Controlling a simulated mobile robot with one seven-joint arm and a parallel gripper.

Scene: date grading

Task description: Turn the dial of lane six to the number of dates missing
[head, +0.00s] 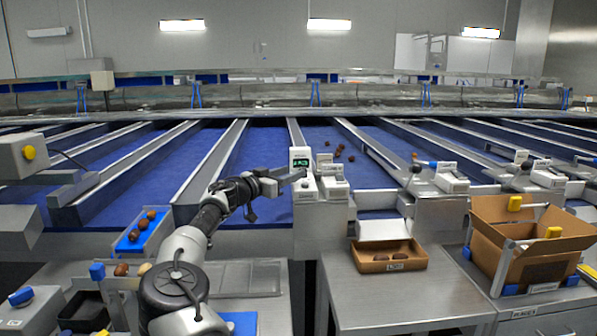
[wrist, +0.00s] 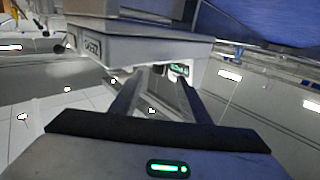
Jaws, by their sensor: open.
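A white lane control box (head: 301,158) with a small green-lit display stands at the end of a lane in the middle of the head view. A small pale knob-like part (head: 306,184) shows below it; I cannot tell its setting. My gripper (head: 298,175) is open beside the box, just below the display. The lane number and the display digits are too small to read. A shallow cardboard tray (head: 390,266) holds a few dark dates.
Blue belts (head: 265,165) with metal dividers run across the back. Several loose dates (head: 338,153) lie on the belt right of the box. A large open carton (head: 535,268) stands at right. A blue tray (head: 133,238) with brown dates is at left. The steel table (head: 420,300) has free room.

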